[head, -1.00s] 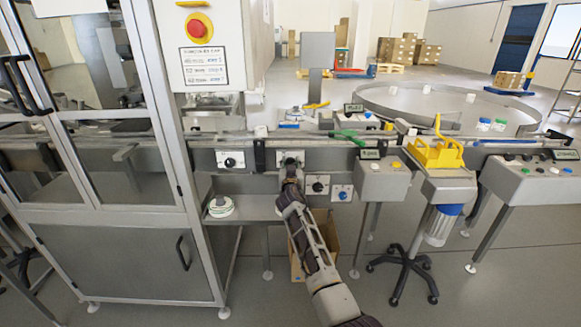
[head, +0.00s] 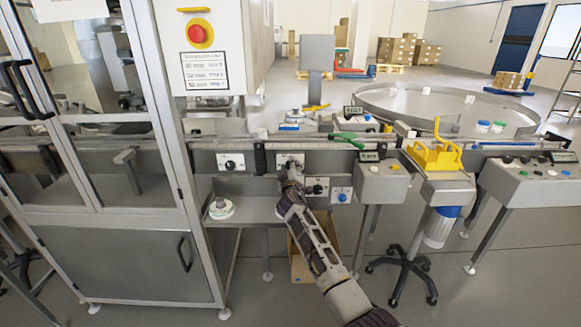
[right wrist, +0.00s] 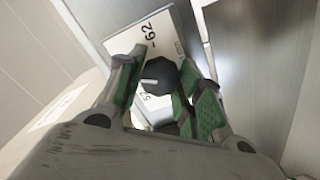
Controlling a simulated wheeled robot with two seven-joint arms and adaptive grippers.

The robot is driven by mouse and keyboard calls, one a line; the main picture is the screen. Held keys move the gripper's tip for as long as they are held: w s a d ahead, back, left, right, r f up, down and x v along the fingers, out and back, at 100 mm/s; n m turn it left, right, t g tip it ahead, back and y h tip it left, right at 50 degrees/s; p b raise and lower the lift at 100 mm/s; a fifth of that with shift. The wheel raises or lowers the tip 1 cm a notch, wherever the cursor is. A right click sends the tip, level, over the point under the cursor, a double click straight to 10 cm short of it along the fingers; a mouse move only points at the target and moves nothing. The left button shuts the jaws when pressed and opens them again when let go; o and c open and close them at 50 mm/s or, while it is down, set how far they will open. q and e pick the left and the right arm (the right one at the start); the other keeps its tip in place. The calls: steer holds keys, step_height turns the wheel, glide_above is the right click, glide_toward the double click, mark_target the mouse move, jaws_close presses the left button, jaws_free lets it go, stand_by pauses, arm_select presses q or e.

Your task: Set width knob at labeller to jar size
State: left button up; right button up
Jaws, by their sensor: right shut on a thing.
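My right gripper (head: 291,174) reaches up to the front panel below the conveyor. In the right wrist view, its green-padded fingers (right wrist: 157,92) are shut on a dark knob (right wrist: 161,76) with a white pointer line. The knob sits on a white scale plate (right wrist: 148,40) where "62" can be read and a second number, seemingly "52", is partly covered. The line points to the left, toward the lower number. In the head view the gripper hides the knob, and only part of its plate (head: 284,157) shows. My left gripper is not in view.
Neighbouring knobs sit close by: a black one (head: 230,165) to the left, another black one (head: 317,188) and a blue one (head: 342,196) at lower right. A label roll (head: 221,209) lies on the shelf below. A control box (head: 382,184) stands to the right.

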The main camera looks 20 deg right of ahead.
arm_select(q)
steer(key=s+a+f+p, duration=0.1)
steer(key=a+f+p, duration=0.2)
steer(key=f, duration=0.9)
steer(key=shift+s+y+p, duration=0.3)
steer(key=shift+p, duration=0.15)
arm_select(e)
steer(key=shift+f+n, duration=0.1)
steer(key=shift+n, duration=4.6)
steer(key=shift+a, duration=0.1)
steer(key=o, duration=1)
steer(key=shift+o, duration=0.2)
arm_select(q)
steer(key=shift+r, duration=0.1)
arm_select(e)
steer(key=shift+s, duration=0.25)
steer(key=v, duration=1.1)
steer(key=shift+s, duration=0.25)
